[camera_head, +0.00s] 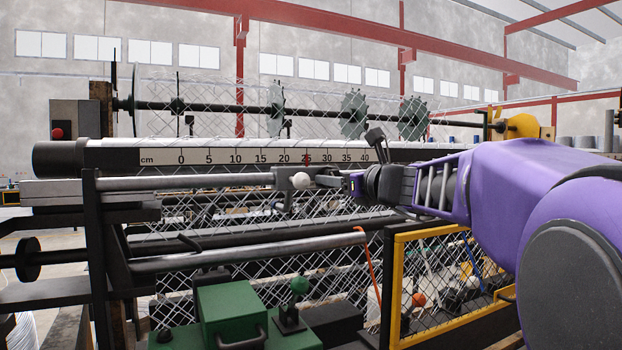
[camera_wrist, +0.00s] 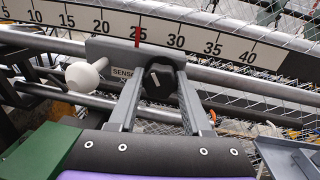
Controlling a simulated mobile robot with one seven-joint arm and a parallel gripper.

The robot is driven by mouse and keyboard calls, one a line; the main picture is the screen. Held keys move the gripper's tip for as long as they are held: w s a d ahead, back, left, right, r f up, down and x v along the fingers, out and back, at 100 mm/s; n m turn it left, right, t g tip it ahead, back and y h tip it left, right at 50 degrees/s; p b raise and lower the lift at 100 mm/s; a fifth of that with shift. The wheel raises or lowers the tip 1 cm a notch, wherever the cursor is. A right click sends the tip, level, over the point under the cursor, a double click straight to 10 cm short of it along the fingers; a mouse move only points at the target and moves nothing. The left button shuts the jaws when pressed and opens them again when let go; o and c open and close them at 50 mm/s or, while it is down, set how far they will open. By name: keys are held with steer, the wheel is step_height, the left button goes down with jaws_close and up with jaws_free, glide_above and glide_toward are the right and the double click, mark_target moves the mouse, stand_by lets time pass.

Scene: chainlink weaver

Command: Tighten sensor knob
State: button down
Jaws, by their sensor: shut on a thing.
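The sensor carriage (camera_wrist: 112,50) is a grey block labelled "SENSOR" on a rail below the cm scale (camera_wrist: 205,42). Its red pointer (camera_wrist: 137,37) stands at about 25. A black knob (camera_wrist: 160,82) with a white line sits at the block's right part. A white ball handle (camera_wrist: 82,75) sticks out at its left, also visible in the head view (camera_head: 300,180). My gripper (camera_wrist: 157,74) is shut on the black knob, one finger on each side. In the head view my gripper (camera_head: 333,180) reaches the carriage from the right, and the knob is hard to make out there.
A steel rail (camera_head: 190,182) runs left of the carriage. Chain-link mesh (camera_head: 225,205) lies behind and below. A green machine housing (camera_head: 228,308) with a green ball lever (camera_head: 299,285) stands below. A yellow-framed mesh guard (camera_head: 398,290) is under my arm.

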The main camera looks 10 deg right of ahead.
steer(key=shift+a+f, duration=0.1)
steer(key=shift+f, duration=0.05)
steer(key=shift+c, duration=1.8)
jaws_free()
